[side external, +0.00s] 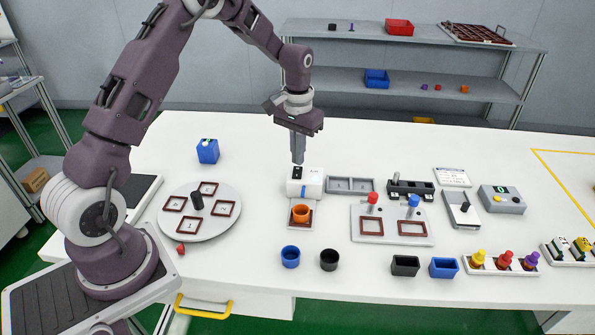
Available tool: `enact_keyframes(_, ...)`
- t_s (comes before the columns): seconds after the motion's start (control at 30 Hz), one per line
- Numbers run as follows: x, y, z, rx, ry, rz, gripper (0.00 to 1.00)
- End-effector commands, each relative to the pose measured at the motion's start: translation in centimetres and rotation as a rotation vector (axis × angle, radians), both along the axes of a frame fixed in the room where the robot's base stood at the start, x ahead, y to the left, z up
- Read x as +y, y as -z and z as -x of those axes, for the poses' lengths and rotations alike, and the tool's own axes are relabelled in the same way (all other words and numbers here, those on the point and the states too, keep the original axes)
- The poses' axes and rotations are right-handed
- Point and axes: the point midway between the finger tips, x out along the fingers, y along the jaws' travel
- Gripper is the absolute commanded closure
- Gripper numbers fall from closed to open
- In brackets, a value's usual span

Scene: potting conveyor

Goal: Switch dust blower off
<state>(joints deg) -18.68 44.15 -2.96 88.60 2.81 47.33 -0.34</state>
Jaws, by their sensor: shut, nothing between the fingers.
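My gripper (298,160) points straight down with its fingers together and empty. It is just above a small white box (313,186) with a dark patch on its top and a blue strip on its front. This box may be the dust blower; no readable label confirms it. The fingertips appear close to the top of the box, but I cannot tell whether they touch it. The switch position is too small to make out.
A round turntable (174,222) with framed pads and a black post lies left. A grey tray (350,185), red- and blue-knobbed station (390,237) and grey box with green display (502,199) stand right. Blue cup (290,256) and black cup (328,260) are in front.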

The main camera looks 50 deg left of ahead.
Motion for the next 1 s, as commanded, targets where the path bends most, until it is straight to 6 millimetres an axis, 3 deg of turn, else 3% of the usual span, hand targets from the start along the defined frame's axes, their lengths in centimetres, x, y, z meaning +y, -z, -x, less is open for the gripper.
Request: enact_keyframes(1.0, 0.00, 0.88, 0.01, 0.001, 0.000, 0.000, 1.00)
